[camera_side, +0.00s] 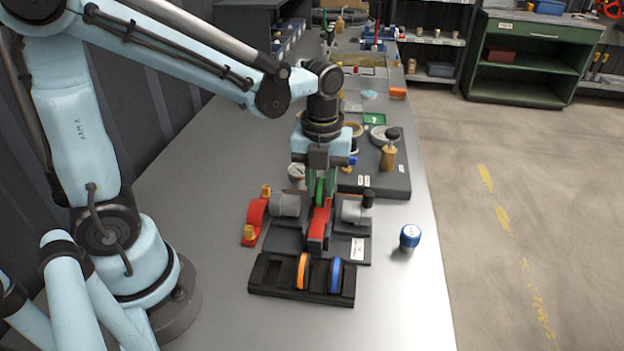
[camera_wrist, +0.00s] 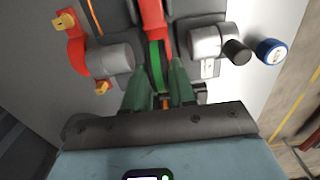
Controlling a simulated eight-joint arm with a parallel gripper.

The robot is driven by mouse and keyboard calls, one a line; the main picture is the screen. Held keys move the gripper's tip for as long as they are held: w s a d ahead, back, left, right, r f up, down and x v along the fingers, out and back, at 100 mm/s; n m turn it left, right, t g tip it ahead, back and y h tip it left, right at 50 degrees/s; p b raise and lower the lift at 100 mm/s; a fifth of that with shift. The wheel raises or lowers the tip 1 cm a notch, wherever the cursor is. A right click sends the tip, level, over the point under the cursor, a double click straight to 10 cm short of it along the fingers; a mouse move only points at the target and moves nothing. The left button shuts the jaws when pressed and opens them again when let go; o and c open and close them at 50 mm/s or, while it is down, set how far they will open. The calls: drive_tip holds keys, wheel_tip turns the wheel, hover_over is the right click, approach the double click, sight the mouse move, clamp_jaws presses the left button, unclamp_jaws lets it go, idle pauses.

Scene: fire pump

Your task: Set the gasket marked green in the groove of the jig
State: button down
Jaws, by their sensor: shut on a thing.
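My gripper (camera_wrist: 158,78) points down over the work, with its dark green fingers shut on the green gasket (camera_side: 320,190). The gasket is held on edge and shows as a bright green strip between the fingers in the wrist view (camera_wrist: 156,66). My gripper (camera_side: 321,182) is above and just behind a red upright part (camera_side: 318,228) between two grey pipe ends, the left one (camera_side: 285,204) and the right one (camera_side: 352,211). This assembly looks like the jig. Its groove cannot be made out, and whether the gasket touches anything is unclear.
A black rack (camera_side: 270,273) in front holds an orange gasket (camera_side: 303,271) and a blue gasket (camera_side: 335,275) on edge; its left part looks empty. A red clamp with yellow knobs (camera_side: 255,217) stands left. A blue-capped item (camera_side: 410,236) stands right.

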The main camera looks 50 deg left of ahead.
sight(320, 199)
drive_tip(key=shift+f, duration=2)
drive_tip(key=shift+f, duration=0.15)
drive_tip(key=c, duration=0.9)
unclamp_jaws()
drive_tip(key=shift+c, duration=0.2)
